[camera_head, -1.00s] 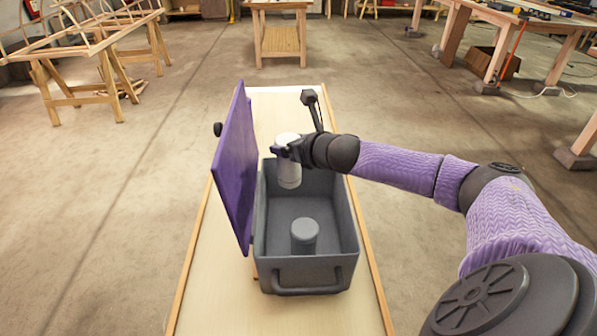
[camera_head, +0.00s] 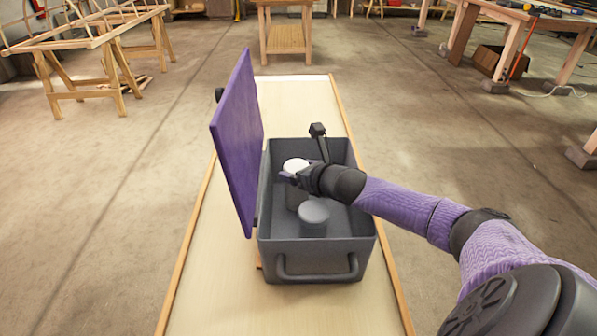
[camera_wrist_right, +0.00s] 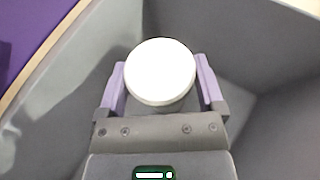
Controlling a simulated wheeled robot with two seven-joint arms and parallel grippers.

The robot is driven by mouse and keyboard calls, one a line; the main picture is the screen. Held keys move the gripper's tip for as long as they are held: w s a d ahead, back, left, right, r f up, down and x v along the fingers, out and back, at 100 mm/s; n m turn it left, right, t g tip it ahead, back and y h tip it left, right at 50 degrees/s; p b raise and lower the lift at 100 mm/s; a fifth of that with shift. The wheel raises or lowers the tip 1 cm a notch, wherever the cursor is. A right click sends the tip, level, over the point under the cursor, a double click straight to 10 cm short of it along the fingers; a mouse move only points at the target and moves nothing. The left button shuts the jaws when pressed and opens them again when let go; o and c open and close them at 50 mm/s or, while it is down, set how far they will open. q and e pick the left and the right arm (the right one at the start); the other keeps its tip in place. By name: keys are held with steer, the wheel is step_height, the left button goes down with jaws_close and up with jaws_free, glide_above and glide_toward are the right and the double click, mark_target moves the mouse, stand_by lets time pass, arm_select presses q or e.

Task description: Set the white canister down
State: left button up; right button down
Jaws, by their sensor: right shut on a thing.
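The white canister (camera_head: 296,166) is upright inside the grey bin (camera_head: 318,262), toward its back left. My right gripper (camera_head: 290,177) is shut on it near the top. The right wrist view shows the canister's round white top (camera_wrist_right: 160,72) between the two purple fingers. I cannot tell whether its base touches the bin floor. A grey round-topped canister (camera_head: 314,213) stands in the bin just in front of it. My left gripper is not in view.
A purple lid panel (camera_head: 238,142) stands upright along the bin's left side. The bin rests on a pale wooden bench top (camera_head: 215,295) with raised edges. Bare bench lies in front of and behind the bin. Wooden work tables (camera_head: 285,38) stand farther off.

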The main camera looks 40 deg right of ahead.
jaws_free()
steer(key=shift+r, duration=0.15)
arm_select(q)
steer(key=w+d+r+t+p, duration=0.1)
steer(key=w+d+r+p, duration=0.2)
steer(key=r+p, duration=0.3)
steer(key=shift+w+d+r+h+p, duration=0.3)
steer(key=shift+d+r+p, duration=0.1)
steer(key=shift+p, duration=0.15)
arm_select(e)
steer(key=d+v, duration=0.1)
steer(key=v, duration=1)
steer(key=shift+s+a, duration=0.45)
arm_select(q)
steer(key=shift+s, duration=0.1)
